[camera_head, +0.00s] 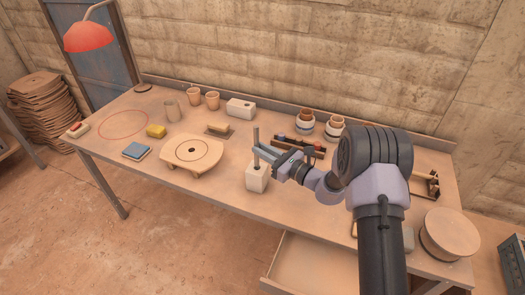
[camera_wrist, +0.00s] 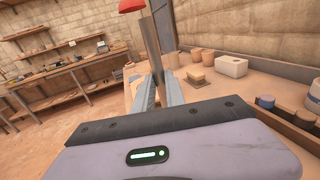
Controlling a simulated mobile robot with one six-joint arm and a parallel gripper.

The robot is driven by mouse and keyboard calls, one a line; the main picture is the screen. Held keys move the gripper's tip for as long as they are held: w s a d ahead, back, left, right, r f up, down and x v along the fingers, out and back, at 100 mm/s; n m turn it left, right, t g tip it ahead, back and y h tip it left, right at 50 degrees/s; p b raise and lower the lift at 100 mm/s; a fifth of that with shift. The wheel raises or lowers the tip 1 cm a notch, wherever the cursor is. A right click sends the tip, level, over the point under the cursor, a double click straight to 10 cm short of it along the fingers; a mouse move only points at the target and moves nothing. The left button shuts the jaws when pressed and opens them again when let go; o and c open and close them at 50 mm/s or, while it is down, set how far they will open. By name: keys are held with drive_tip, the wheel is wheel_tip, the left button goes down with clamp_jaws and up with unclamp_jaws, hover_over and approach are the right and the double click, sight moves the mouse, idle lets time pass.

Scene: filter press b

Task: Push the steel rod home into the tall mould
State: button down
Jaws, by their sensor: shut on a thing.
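The steel rod (camera_head: 256,136) is a thin grey upright bar. It stands over the tall mould (camera_head: 257,183), a white block near the front edge of the table. The rod's lower part meets the mould's top; how deep it sits I cannot tell. My gripper (camera_head: 258,153) is shut on the rod, reaching in from the right above the mould. In the wrist view the rod (camera_wrist: 151,42) rises between my fingers (camera_wrist: 158,90), slightly tilted in the picture. The mould is hidden there.
A round wooden stand (camera_head: 193,153) is left of the mould. A white block (camera_head: 240,109), cups (camera_head: 212,99) and a dark rack (camera_head: 300,144) lie behind. A yellow sponge (camera_head: 156,131) and blue tiles (camera_head: 137,150) are farther left. An open drawer (camera_head: 310,265) juts out in front.

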sight(263, 171)
drive_tip(key=shift+f+b, duration=2.9)
drive_tip(key=shift+f, duration=0.6)
drive_tip(key=c, duration=1.3)
unclamp_jaws()
drive_tip(key=shift+d, duration=0.1)
drive_tip(key=p+v, duration=0.4)
drive_tip(key=v, duration=1.3)
drive_tip(key=shift+s, duration=0.2)
